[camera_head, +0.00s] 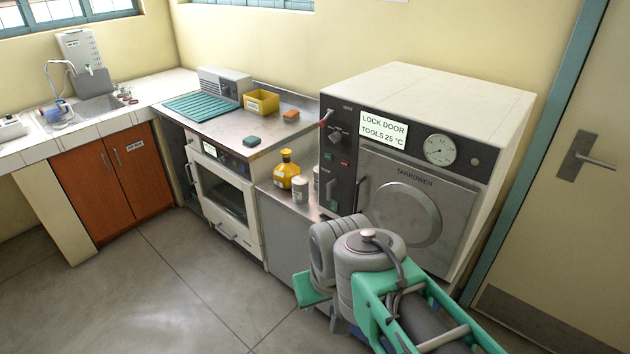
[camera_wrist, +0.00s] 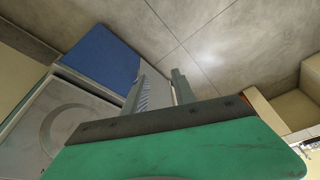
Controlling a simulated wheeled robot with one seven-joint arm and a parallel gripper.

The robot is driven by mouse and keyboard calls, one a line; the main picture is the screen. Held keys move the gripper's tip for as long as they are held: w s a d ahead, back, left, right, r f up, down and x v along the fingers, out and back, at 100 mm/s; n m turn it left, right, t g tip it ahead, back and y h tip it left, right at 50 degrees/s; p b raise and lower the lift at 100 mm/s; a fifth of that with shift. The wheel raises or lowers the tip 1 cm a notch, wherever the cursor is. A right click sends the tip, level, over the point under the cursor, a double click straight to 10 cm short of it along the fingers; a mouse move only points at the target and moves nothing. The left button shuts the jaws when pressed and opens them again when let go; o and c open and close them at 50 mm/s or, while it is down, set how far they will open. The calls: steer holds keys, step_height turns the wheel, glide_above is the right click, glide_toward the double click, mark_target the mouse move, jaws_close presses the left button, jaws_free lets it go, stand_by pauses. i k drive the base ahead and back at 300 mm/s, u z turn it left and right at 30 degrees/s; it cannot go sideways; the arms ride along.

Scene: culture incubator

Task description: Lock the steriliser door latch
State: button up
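The steriliser (camera_head: 440,190) is the large white-topped unit at the right in the head view, with a grey front. Its door (camera_head: 405,215), marked TARROWEN, looks closed. A metal handle (camera_head: 361,193) stands at the door's left edge; I cannot tell whether it is the latch or whether it is locked. A red-tipped lever (camera_head: 325,119) sits higher on the control panel. My gripper is low in front of the steriliser, mostly hidden behind my arm in the head view. The door's round boss (camera_wrist: 62,122) shows at left.
A low metal bench (camera_head: 285,235) left of the steriliser holds a yellow bottle (camera_head: 286,168) and white containers. A white oven (camera_head: 222,190) and a sink cabinet (camera_head: 115,180) stand further left. A room door (camera_head: 560,200) is at right. Floor (camera_head: 170,295) at left is clear.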

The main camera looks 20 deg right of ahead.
mark_target(333, 182)
steer(key=z, duration=0.05)
steer(key=k, duration=0.65)
steer(key=u, duration=0.4)
steer(key=i, duration=1)
steer(key=u, duration=0.8)
steer(key=i, duration=0.35)
steer(key=u, duration=0.15)
